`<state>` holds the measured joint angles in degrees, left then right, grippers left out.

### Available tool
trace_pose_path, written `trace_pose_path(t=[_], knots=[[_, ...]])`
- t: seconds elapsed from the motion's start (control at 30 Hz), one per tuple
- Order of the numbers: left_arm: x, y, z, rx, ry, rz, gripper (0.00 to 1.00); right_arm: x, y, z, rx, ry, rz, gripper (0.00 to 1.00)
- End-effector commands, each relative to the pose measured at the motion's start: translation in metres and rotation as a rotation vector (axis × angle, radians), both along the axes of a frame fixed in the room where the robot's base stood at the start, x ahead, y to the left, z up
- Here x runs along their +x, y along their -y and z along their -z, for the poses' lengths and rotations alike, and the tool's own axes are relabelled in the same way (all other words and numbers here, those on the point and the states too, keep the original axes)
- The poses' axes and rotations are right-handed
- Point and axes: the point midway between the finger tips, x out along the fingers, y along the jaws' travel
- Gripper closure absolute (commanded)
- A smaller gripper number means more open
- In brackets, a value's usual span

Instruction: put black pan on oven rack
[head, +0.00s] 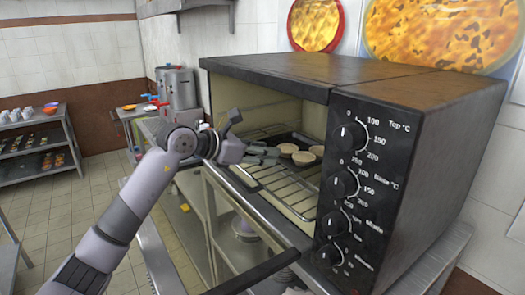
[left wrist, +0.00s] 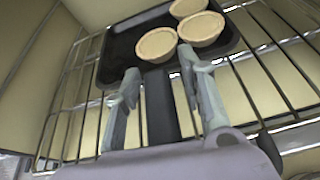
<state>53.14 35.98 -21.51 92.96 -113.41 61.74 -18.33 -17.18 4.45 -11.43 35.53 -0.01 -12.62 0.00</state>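The black pan (head: 301,141) rests on the oven rack (head: 290,187) inside the open oven (head: 405,150). It holds pale round tarts (head: 303,158), also seen in the left wrist view (left wrist: 156,44). In that view the pan (left wrist: 118,45) lies on the rack wires (left wrist: 85,90) with its handle (left wrist: 160,103) pointing toward me. My left gripper (head: 262,155) reaches into the oven mouth. Its fingers (left wrist: 163,88) are apart, one on each side of the handle, with gaps showing. My right gripper is not in view.
The oven's knob panel (head: 350,190) stands right of the opening. A metal stockpot (head: 177,88) is behind on the left. A shelf with cups (head: 28,113) stands at the far left. The tiled floor (head: 60,215) there is clear.

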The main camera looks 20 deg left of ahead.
Motion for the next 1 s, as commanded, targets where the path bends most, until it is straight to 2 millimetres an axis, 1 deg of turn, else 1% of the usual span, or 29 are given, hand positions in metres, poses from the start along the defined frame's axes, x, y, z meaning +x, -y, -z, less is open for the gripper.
trace_pose_path(t=[0.17,0.33,0.43,0.57,0.8,1.0], knots=[[0.000,0.000,0.000,0.000,0.000,0.000,0.59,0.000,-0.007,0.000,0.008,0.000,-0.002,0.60],[-0.001,-0.001,0.000,0.000,0.000,-0.001,0.59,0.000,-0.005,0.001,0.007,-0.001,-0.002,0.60],[-0.007,-0.007,-0.002,0.000,0.001,-0.002,0.59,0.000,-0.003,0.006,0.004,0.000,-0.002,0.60],[-0.025,-0.020,-0.008,0.004,0.004,-0.002,0.59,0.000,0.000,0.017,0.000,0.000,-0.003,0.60],[-0.063,-0.049,-0.027,0.003,0.003,-0.004,0.59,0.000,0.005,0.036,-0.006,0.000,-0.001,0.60],[-0.084,-0.064,-0.039,0.001,0.002,-0.002,0.59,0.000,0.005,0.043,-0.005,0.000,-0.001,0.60]])
